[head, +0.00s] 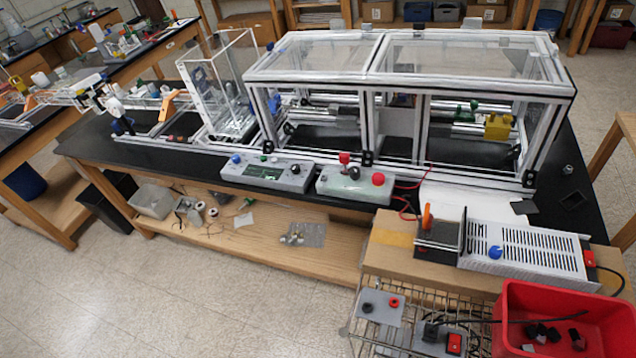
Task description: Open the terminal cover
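A white slotted box (540,252) sits on a brown cardboard-coloured block (390,240) at the right. A dark part (438,240) with an upright orange handle (426,219) is at the box's left end. This dark part may be the terminal cover, but I cannot tell for sure, nor whether it is open or shut. A blue knob (495,252) is on the box's front and a red switch (589,259) at its right end. My gripper is not in view.
A clear-walled extrusion frame (375,88) stands on the black bench. Two grey control boxes, one on the left (266,173) and one on the right (353,186), sit at its front edge. A red bin (570,295) and a wire rack (400,345) are at the lower right. Open floor lies lower left.

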